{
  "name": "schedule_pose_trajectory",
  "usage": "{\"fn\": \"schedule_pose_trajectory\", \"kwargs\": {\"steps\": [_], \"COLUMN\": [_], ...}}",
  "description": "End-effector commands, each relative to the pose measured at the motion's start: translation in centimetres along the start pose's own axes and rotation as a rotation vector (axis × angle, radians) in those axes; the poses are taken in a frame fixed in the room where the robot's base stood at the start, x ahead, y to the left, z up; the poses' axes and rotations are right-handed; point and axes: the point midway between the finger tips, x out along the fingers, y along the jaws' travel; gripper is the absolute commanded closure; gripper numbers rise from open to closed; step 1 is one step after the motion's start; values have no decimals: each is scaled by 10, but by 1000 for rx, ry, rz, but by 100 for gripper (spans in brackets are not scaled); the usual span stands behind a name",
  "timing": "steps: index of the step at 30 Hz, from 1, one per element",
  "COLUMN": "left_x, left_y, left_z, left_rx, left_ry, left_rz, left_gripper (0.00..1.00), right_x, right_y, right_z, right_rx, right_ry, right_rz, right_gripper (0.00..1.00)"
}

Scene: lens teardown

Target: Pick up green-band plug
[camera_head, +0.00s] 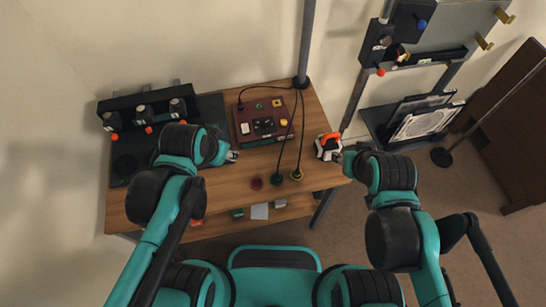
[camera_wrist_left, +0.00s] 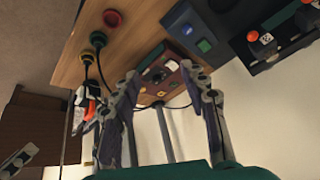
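The green-band plug (camera_head: 277,179) stands on the wooden table near its front edge, with a dark cable rising from its top. It is between a red round button (camera_head: 257,183) and a yellow-banded plug (camera_head: 296,174).
A maroon panel box (camera_head: 264,121) stands mid-table under the hanging cables. An orange-and-white tool (camera_head: 328,147) sits at the right edge. A black rack (camera_head: 145,108) and dark mat (camera_head: 212,108) fill the left. Wood around the plugs is clear.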

Motion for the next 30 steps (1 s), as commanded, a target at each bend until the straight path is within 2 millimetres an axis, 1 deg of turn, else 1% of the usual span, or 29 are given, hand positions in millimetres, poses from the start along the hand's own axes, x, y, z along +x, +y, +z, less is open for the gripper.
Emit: {"fn": "schedule_pose_trajectory", "kwargs": {"steps": [1,5,6,9,12,15,18,21,30], "left_x": [11,40,50,74,95,111,120,127,155], "left_y": [12,44,55,82,107,125,136,141,144], "left_z": [-9,-20,-22,-24,-22,-18,-15,-11,1], "left_rx": [117,453,556,804,1017,1173,1266,1307,1311], "left_ry": [-36,-132,-159,-218,-261,-289,-306,-311,-311], "left_rz": [30,118,149,229,305,366,406,423,424], "left_gripper": [56,56,56,56,56,56,56,56,56], "right_x": [2,5,5,7,9,10,10,12,23], "right_y": [0,0,0,0,0,0,0,0,0], "right_z": [1,3,4,5,6,7,7,8,17], "right_rx": [0,0,0,0,0,0,0,0,0], "right_ry": [0,0,0,0,0,0,0,0,0], "right_rz": [0,0,0,0,0,0,0,0,0], "right_gripper": [60,60,60,60,60,60,60,60,60]}}
